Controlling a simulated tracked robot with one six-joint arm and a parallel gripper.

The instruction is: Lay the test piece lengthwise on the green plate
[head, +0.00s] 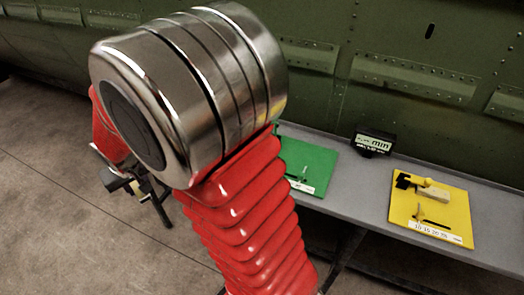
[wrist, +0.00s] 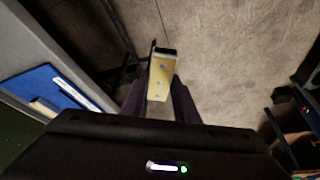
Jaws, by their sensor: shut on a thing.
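The test piece (wrist: 161,78) is a pale yellow strip with small holes and a dark far end. In the wrist view it stands between the fingers of my gripper (wrist: 160,98), which is shut on it and holds it over the floor, away from the bench. The green plate (head: 313,160) lies on the grey bench in the head view, right of my arm. It has a slot, a small green peg and a white label; its left part is hidden by my arm.
The grey bench (head: 352,196) runs along a green riveted fuselage wall (head: 400,60). A yellow plate (head: 428,222) with a tan block and black fitting lies right of the green plate. A small black display (head: 374,142) stands between them. The wrist view shows a blue plate (wrist: 38,80).

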